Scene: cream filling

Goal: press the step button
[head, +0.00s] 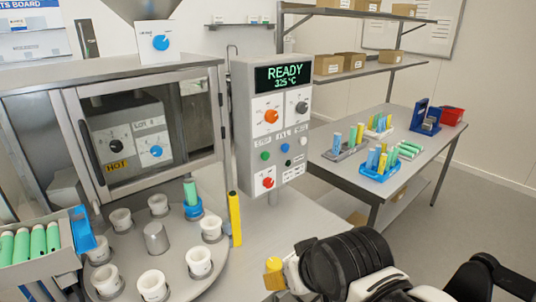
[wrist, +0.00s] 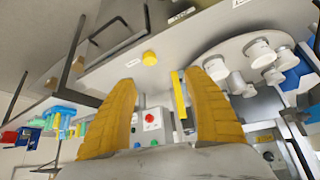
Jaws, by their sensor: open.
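The control panel (head: 275,120) stands upright at the centre of the head view, its screen reading READY. Its small green button (head: 265,155) sits below a tiny label that looks like STEP, though it is hard to read. A blue button (head: 285,148) is to its right and a red knob (head: 268,182) below. In the wrist view the panel (wrist: 152,125) appears upside down between my fingers, in the distance. My gripper (wrist: 160,95) is open and empty, its two yellow fingers spread. It is apart from the panel; in the head view its fingers are mostly hidden.
A yellow upright bar (head: 235,218) stands left of the panel, beside the carousel (head: 185,270) of white cups. A round yellow thing (wrist: 149,58) shows on the counter in the wrist view. A side table (head: 400,180) with coloured tubes is at right.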

